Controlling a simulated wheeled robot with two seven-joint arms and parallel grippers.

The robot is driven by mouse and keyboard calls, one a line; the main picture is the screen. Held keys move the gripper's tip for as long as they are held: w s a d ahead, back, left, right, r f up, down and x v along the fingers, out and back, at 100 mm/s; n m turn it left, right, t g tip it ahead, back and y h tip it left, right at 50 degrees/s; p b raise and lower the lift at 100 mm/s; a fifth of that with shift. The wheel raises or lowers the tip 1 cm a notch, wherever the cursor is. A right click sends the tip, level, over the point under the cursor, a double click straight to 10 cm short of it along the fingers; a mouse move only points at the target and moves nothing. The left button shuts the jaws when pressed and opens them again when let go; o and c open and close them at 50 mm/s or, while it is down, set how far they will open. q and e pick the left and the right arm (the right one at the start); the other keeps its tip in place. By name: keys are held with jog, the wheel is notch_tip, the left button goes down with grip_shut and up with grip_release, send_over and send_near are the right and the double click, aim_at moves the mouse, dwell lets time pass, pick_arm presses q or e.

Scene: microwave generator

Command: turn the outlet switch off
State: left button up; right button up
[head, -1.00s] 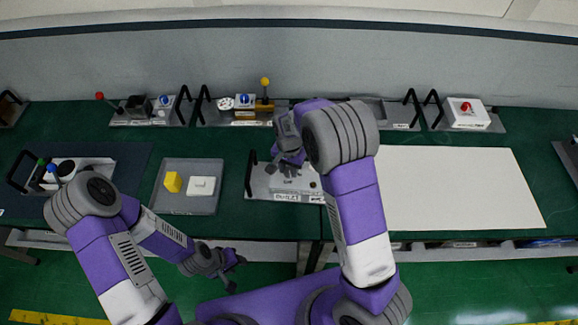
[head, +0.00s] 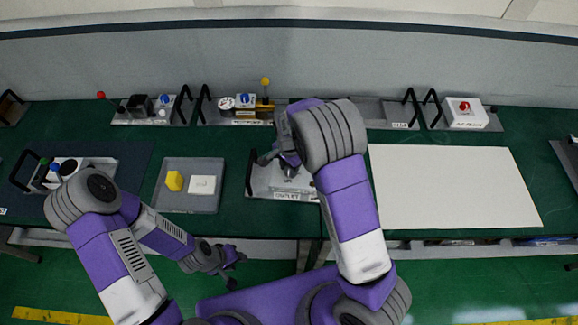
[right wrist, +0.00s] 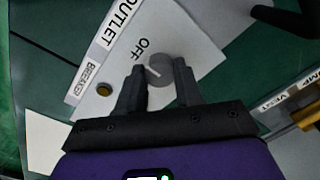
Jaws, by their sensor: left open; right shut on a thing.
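The outlet panel (head: 256,188) is a light plate with a black handle, lying on the green bench left of the white mat. Its grey round switch knob (right wrist: 160,68) shows in the right wrist view, beside the word OFF. The knob is hidden in the head view. My right gripper (right wrist: 158,82) is shut on the knob, with one finger on each side of it. In the head view my right gripper (head: 283,163) is over the panel. My left gripper (head: 236,257) is open and empty, low in front of the bench.
A grey tray (head: 188,208) with a yellow block (head: 174,181) and a white block (head: 202,184) is left of the panel. A white mat (head: 450,187) lies to the right. Several handled panels line the back.

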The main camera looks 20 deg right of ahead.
jog(key=o, duration=1)
jog(key=shift+o, duration=0.2)
notch_tip(320, 180, up, 8)
jog(key=shift+f, duration=0.2)
